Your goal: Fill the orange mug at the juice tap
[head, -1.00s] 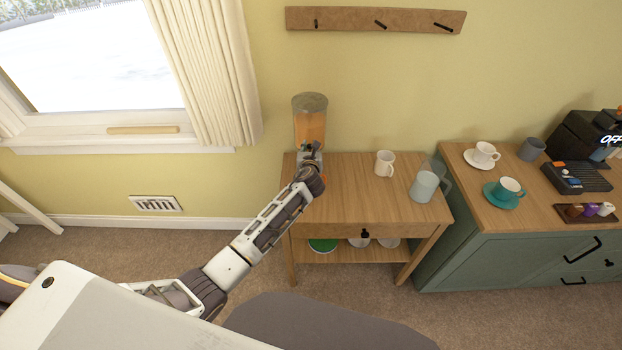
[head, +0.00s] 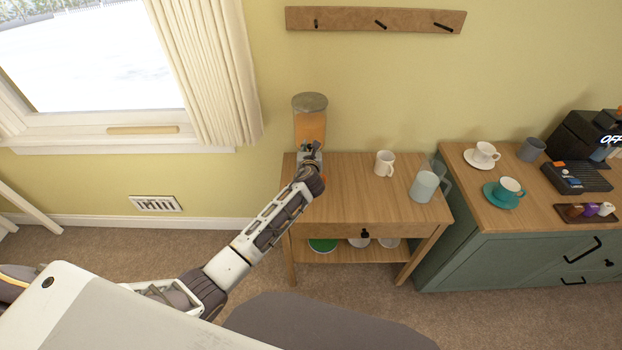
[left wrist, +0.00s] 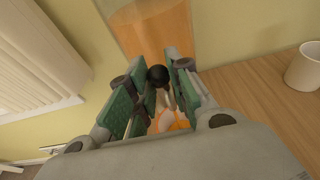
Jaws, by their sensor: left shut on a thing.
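The juice dispenser (head: 310,124), a clear cylinder of orange juice with a grey lid, stands at the back left of the wooden side table. My left gripper (head: 311,152) is at its front, at tap height. In the left wrist view, my left gripper (left wrist: 155,95) is shut on the juice tap (left wrist: 158,76), whose round black knob shows between the green finger pads. The orange mug (left wrist: 178,122) shows below the tap, largely hidden by the fingers; its fill cannot be told. Only a sliver of orange shows beside my wrist in the head view. My right gripper is out of view.
A white mug (head: 384,163) and a pale blue-grey pitcher (head: 424,186) stand on the wooden side table (head: 350,210). The green cabinet (head: 500,255) at right holds cups, saucers and a black coffee machine (head: 577,140). The table's middle is clear.

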